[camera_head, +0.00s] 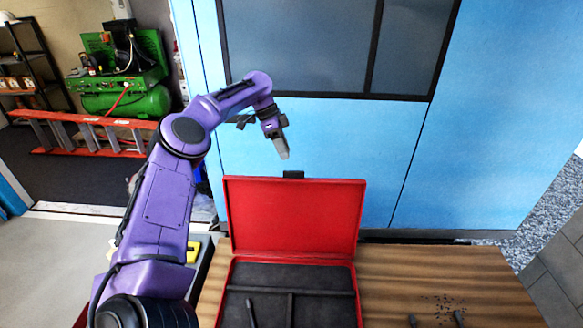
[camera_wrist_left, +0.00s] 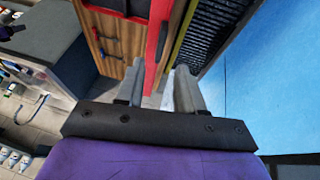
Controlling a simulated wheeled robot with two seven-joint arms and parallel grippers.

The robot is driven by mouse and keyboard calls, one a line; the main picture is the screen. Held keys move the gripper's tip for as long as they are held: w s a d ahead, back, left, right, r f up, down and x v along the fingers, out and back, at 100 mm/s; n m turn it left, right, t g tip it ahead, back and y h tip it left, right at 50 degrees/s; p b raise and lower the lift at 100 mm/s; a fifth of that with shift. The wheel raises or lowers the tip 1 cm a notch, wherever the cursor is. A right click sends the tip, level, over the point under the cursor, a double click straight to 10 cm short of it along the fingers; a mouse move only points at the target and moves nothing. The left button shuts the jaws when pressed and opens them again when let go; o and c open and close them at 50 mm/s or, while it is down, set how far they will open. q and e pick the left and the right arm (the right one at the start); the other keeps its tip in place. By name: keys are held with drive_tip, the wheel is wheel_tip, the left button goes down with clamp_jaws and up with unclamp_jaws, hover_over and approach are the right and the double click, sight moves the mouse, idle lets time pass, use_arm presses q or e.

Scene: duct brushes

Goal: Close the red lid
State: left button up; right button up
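The red lid (camera_head: 295,215) stands open, nearly upright, at the back of the red case. A small black piece (camera_head: 293,174) shows at its top edge. The case's lower part (camera_head: 227,290) lies open on the table, with dark compartments and a dark brush (camera_head: 251,312) inside. My left gripper (camera_head: 283,154) is above the lid's top edge, apart from it, pointing down. In the left wrist view my left gripper (camera_wrist_left: 160,78) has its two fingers apart with nothing held, and the lid's red edge (camera_wrist_left: 154,40) shows beyond them. My right gripper is out of view.
The wooden table (camera_head: 400,280) has small brushes (camera_head: 458,315) and dark bits at the right. A blue cabinet wall (camera_head: 480,130) stands close behind. A green compressor (camera_head: 125,95) and red ladder (camera_head: 90,120) are at the left back. Above the case is free room.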

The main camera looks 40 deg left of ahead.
use_arm(q)
drive_tip(key=p+x, duration=0.1)
drive_tip(key=x, duration=0.6)
drive_tip(key=shift+w+d+f, duration=0.1)
drive_tip(key=shift+f, duration=0.05)
clamp_jaws()
idle(1.1)
